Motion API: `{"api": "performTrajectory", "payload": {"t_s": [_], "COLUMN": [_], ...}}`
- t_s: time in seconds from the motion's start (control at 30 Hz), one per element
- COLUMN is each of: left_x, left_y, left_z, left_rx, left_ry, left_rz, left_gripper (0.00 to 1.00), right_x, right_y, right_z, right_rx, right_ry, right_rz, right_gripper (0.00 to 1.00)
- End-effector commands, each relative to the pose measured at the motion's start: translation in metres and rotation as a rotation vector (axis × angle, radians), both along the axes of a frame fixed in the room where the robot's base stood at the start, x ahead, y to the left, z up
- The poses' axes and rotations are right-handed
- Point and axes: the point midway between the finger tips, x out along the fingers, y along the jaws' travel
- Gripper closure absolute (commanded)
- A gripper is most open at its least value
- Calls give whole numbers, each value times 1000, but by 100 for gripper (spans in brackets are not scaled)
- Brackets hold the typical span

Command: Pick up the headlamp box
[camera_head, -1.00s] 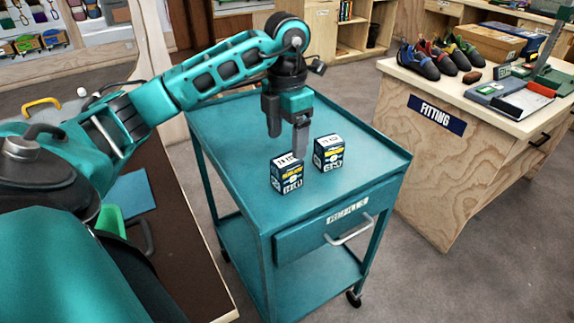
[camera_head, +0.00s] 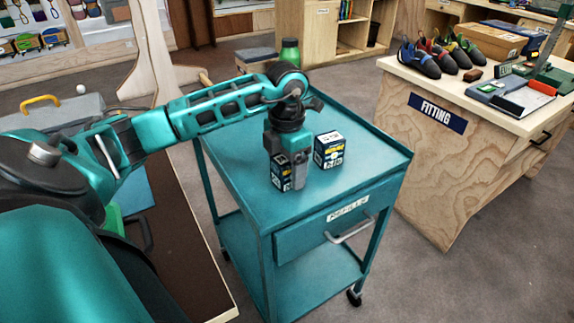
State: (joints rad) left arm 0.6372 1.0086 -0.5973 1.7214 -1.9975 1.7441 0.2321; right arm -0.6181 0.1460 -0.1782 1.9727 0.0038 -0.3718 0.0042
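Two small dark blue boxes with white tops stand on the teal cart (camera_head: 235,165). Their print is too small to read, so I cannot tell which is the headlamp box. My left gripper (camera_head: 287,168) points down over the left box (camera_head: 279,180). One finger is at this box's right side and covers part of it; the other is mostly hidden at the back left. I cannot see whether the fingers press on the box, which appears to rest on the cart top. The right box (camera_head: 329,150) stands just right of the gripper, apart from it. My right gripper is not in view.
The cart has a raised rim and a front drawer with a handle (camera_head: 350,231). Its top is clear around the boxes. A wooden fitting counter (camera_head: 470,160) with shoes (camera_head: 420,62) stands to the right.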

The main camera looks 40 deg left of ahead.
Motion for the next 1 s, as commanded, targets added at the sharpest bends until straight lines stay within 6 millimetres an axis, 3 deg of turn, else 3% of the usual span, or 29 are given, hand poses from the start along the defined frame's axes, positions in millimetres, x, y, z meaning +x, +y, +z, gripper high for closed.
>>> {"api": "performTrajectory", "payload": {"t_s": [0.07,0.57,1.0], "left_x": [0,0,1], "left_y": [0,0,0], "left_z": [0,0,12], "left_rx": [0,0,-1], "left_ry": [0,0,-3], "left_rz": [0,0,0], "left_gripper": [32,80,81], "right_x": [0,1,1], "right_y": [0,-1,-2], "right_z": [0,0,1], "right_rx": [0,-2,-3], "right_ry": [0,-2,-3], "right_rz": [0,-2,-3], "right_gripper": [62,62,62]}}
